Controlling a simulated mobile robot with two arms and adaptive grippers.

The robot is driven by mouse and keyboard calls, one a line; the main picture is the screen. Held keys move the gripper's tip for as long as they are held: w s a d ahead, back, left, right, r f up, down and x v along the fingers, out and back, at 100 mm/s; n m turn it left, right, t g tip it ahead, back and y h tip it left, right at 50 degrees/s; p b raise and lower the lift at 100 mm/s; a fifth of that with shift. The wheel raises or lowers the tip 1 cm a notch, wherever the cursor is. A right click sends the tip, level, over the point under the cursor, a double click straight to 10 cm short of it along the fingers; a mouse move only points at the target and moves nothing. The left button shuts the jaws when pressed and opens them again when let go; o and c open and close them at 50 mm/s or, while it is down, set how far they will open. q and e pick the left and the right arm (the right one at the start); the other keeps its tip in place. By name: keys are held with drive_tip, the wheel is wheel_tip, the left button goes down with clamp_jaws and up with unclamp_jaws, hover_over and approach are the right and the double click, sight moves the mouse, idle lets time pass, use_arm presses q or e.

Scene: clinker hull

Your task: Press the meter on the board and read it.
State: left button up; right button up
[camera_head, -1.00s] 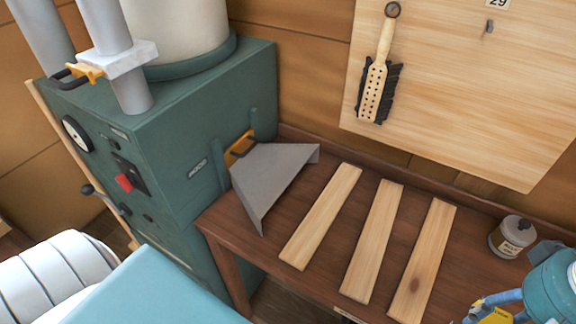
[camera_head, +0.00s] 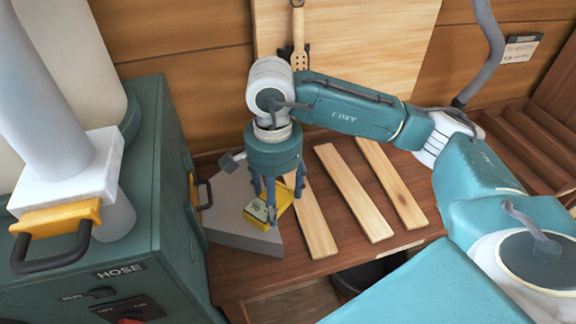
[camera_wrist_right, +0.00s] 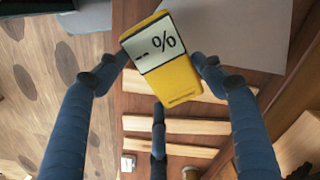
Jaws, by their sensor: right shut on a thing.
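My right gripper (camera_head: 275,205) is shut on the yellow meter (camera_head: 262,213) above the left part of the bench. In the right wrist view the meter (camera_wrist_right: 172,84) sits between my fingers (camera_wrist_right: 160,72), tilted, with its display facing the camera. The display shows dashes before a % sign, no digits. Three pale boards lie on the bench: the left board (camera_head: 313,228), the middle board (camera_head: 352,192) and the right board (camera_head: 393,185). The meter is near the left board and over a grey plate; I cannot tell whether it touches either. My left gripper is out of view.
The grey plate (camera_head: 235,225) lies beside the green cabinet (camera_head: 135,225) marked HOSE. A yellow bracket with a black handle (camera_head: 55,220) sticks out at the left. Slatted shelving (camera_head: 535,135) stands at the right.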

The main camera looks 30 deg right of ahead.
drive_tip(key=w+d+f+m+p, duration=0.1)
drive_tip(key=w+d+m+p, duration=0.15)
drive_tip(key=m, duration=0.75)
drive_tip(key=w+d+f+m+p, duration=0.15)
drive_tip(key=w+d+m, duration=0.25)
drive_tip(key=m, duration=0.6)
drive_tip(key=d+f+m+b, duration=0.1)
drive_tip(key=f+m, duration=0.1)
drive_tip(key=m, duration=0.1)
drive_tip(key=w+d+f+m, duration=0.1)
drive_tip(key=d+f+m, duration=0.1)
drive_tip(key=f+m, duration=0.1)
drive_tip(key=d+f+m+b, duration=0.1)
drive_tip(key=f+m, duration=0.2)
drive_tip(key=shift+w+d+m+b, duration=0.2)
drive_tip(key=shift+w+m+b, duration=0.1)
drive_tip(key=shift+f+b, duration=0.3)
drive_tip(key=shift+f, duration=0.25)
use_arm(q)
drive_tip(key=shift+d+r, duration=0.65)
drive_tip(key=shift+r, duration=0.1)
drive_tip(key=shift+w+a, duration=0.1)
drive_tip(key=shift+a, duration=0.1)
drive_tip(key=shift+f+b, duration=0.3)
use_arm(e)
drive_tip(key=shift+f, duration=0.35)
